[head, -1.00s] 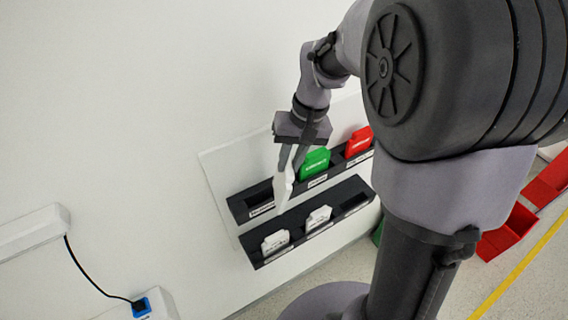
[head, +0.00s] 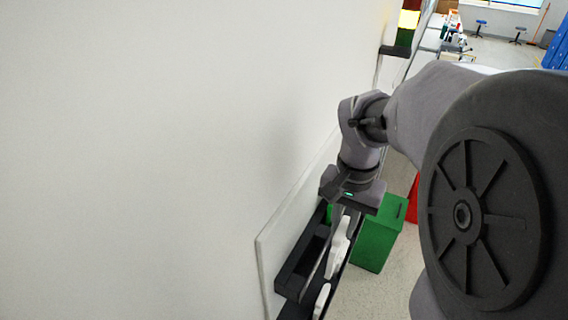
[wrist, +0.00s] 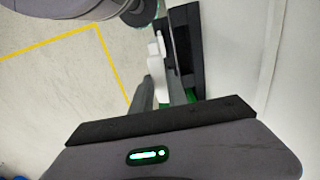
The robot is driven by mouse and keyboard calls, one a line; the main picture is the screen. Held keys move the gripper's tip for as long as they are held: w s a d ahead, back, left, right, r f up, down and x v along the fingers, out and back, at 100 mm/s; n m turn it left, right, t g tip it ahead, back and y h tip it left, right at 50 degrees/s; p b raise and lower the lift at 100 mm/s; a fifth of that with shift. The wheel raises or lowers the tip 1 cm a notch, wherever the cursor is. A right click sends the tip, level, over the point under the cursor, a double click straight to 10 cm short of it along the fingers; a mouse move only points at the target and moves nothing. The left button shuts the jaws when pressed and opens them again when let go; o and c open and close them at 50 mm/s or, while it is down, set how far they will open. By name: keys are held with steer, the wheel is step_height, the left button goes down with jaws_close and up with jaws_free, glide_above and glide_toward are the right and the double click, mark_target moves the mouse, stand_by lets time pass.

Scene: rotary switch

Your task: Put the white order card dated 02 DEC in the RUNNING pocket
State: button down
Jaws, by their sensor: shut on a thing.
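My gripper (head: 347,208) is shut on a white card (head: 338,250) that hangs down from its fingers, in front of the wall rack. In the wrist view the fingers (wrist: 159,95) are on either side of the white card (wrist: 158,78). The dark pocket rack (head: 296,268) is seen nearly edge-on. A sliver of green (head: 330,213) shows in it beside my gripper. Another white card (head: 322,300) shows lower down at the lower row. The card's date and the pocket labels cannot be read, so I cannot tell which pocket is RUNNING.
A pale backing board (head: 262,262) holds the rack on the white wall. A green box (head: 380,240) stands on the floor beyond it, with something red (head: 412,203) behind. Yellow floor lines (wrist: 97,27) cross open floor in the wrist view.

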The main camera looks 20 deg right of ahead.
steer(key=shift+w+a, duration=0.1)
steer(key=shift+a, duration=0.2)
steer(key=w+a, duration=0.3)
steer(key=w, duration=0.1)
steer(key=shift+w+a+f+b, duration=0.3)
steer(key=shift+w+a+b, duration=0.05)
steer(key=shift+a+b, duration=0.1)
steer(key=shift+d+f, duration=0.1)
stand_by(0.3)
steer(key=shift+f+b, duration=2)
steer(key=shift+f, duration=0.15)
steer(key=c, duration=1.2)
jaws_free()
